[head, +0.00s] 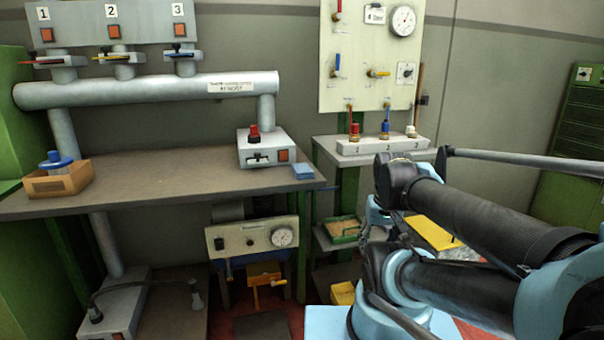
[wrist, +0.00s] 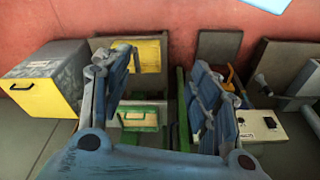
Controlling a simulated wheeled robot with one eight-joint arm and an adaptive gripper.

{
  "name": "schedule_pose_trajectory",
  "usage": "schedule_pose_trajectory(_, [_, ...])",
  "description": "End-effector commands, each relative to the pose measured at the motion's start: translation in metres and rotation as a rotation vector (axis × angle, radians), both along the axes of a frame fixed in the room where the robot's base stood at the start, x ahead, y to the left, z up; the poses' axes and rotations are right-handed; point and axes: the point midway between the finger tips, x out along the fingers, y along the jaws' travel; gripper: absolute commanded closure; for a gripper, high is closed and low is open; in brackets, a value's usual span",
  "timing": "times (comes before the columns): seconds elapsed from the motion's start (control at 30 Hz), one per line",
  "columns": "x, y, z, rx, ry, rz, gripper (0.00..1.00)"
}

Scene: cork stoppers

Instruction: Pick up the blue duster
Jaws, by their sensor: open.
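The blue duster (head: 303,170) looks like a small flat folded cloth. It lies on the right end of the grey workbench top (head: 150,182), just right of a grey box with a red knob. I cannot make the duster out in the wrist view. My gripper (wrist: 153,75) is open in the wrist view, its two fingers wide apart with nothing held between them. It points down over the floor area and low shelves. In the head view my arm is folded at the right, apart from the duster, and the fingers are not clear there.
The grey box with a red knob (head: 266,150) stands close to the duster. A wooden box with a blue-topped item (head: 58,176) is at the bench's left. A white block with several stoppers (head: 383,146) stands right of the bench. A green tray (head: 341,229) sits lower.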

Motion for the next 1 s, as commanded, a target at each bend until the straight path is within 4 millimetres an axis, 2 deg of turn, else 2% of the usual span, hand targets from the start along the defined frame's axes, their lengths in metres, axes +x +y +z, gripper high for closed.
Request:
schedule_pose_trajectory(0.03, [0.004, 0.002, 0.006, 0.008, 0.002, -0.015, 0.24])
schedule_pose_trajectory(0.13, [0.017, 0.007, 0.026, 0.037, 0.015, -0.073, 0.01])
schedule_pose_trajectory(0.17, [0.022, 0.009, 0.033, 0.048, 0.021, -0.096, 0.00])
schedule_pose_trajectory(0.4, [0.076, 0.031, 0.102, 0.155, 0.086, -0.330, 0.00])
schedule_pose_trajectory(0.6, [0.127, 0.053, 0.152, 0.233, 0.156, -0.528, 0.00])
schedule_pose_trajectory(1.0, [0.237, 0.103, 0.231, 0.342, 0.329, -0.917, 0.00])
